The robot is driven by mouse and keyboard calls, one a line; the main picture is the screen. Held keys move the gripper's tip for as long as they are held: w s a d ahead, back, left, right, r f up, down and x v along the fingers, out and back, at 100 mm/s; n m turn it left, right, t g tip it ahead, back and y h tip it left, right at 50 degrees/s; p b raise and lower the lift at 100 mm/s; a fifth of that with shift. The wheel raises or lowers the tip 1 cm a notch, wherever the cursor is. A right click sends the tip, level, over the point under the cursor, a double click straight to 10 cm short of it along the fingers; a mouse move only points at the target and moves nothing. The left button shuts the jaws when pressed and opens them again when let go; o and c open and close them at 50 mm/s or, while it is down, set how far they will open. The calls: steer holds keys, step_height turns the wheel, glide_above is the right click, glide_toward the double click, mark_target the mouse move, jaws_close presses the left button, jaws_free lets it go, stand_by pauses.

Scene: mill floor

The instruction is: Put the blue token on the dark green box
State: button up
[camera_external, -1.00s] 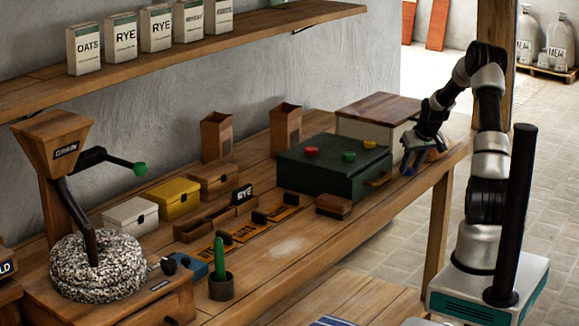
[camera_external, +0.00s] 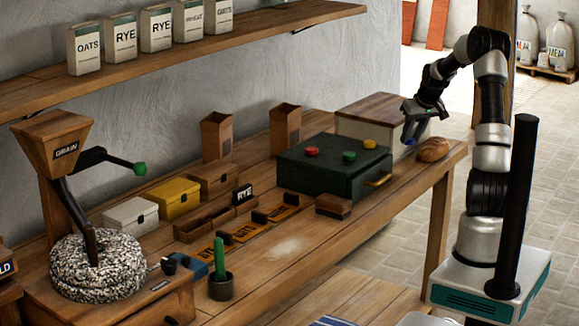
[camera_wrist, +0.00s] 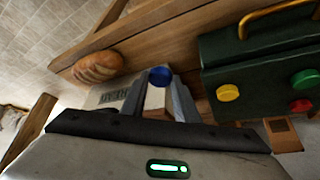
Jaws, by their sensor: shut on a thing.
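The dark green box (camera_external: 315,178) stands on the workbench with a brass handle on its front. A red token, a green token and a yellow token lie on its top; it also shows at the upper right of the wrist view (camera_wrist: 248,72). My gripper (camera_external: 411,139) is raised above the bench, to the right of the box and apart from it. In the wrist view my gripper (camera_wrist: 161,88) is shut on the round blue token (camera_wrist: 160,76), held at the fingertips. In the external view the token is small and hard to make out.
A bread loaf (camera_external: 433,149) lies on the bench's right end, below my gripper. A pale chest with a wooden lid (camera_external: 380,107) stands behind the box. A brown block (camera_external: 333,207) sits in front of the box. The box top has free room between the tokens.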

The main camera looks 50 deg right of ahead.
step_height(320, 180, up, 10)
steer(key=n+y+p, duration=0.1)
steer(key=n+p, duration=0.1)
steer(key=p, duration=0.5)
glide_above(358, 152)
steer(key=s, duration=0.2)
steer(key=shift+t, duration=0.3)
steer(key=f, duration=0.9)
steer(key=shift+a+f+b, duration=0.35)
steer(key=shift+f, duration=0.05)
steer(key=shift+f, duration=0.1)
steer(key=shift+f, duration=0.2)
steer(key=o, duration=0.7)
steer(key=shift+r, duration=0.1)
steer(key=shift+r, duration=0.1)
